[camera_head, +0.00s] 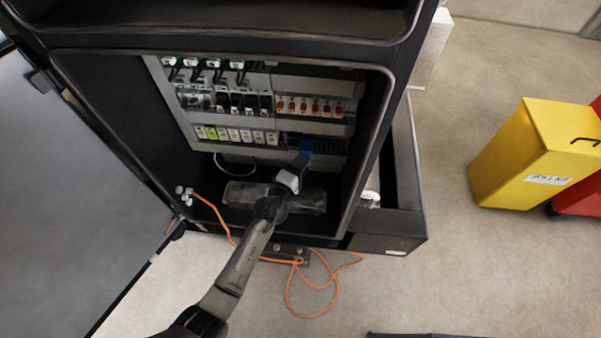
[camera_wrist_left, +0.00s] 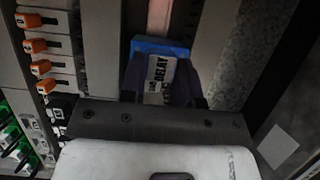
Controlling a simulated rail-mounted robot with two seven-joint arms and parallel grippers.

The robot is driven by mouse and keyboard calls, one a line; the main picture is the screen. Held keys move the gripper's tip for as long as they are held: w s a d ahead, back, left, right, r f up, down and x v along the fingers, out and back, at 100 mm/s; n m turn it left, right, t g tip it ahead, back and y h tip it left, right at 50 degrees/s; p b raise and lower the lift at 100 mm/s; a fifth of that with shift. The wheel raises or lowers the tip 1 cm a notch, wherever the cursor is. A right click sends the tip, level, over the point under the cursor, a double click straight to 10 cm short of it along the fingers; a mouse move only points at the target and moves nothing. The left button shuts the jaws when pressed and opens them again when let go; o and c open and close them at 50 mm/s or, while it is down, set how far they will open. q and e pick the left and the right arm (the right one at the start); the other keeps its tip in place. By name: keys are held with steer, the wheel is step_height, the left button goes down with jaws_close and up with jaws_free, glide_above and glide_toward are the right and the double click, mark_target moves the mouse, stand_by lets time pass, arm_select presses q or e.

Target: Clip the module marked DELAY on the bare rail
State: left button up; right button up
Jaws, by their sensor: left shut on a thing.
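The module marked DELAY (camera_wrist_left: 158,72) has a pale label and a blue end, and sits between the fingers of my left gripper (camera_wrist_left: 160,88) in the left wrist view. In the head view my left gripper (camera_head: 299,165) reaches into the open cabinet, shut on the module, whose blue part (camera_head: 306,146) shows at the fingertips. A pale, pinkish strip (camera_wrist_left: 160,15), which looks like the bare rail, runs in line beyond the module's blue end. The fingers and module hide part of it, and I cannot tell whether the module touches it. My right gripper is not in view.
Rows of modules with orange parts (camera_head: 315,107) and a lower row of pale modules (camera_head: 235,134) fill the cabinet panel. The open door (camera_head: 75,180) stands left. An orange cable (camera_head: 290,290) loops out below. A yellow bin (camera_head: 530,155) stands right.

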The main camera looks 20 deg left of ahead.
mark_target(304, 153)
arm_select(q)
steer(key=shift+w, duration=0.4)
steer(key=shift+w+a+b, duration=0.2)
steer(key=shift+w+a, duration=0.05)
steer(key=shift+w, duration=0.5)
steer(key=shift+w+a+b, duration=0.2)
steer(key=shift+w, duration=0.55)
steer(key=shift+p, duration=0.3)
steer(key=shift+w, duration=0.3)
stand_by(0.5)
stand_by(0.8)
steer(key=shift+w+a, duration=0.1)
steer(key=shift+w, duration=0.05)
stand_by(0.6)
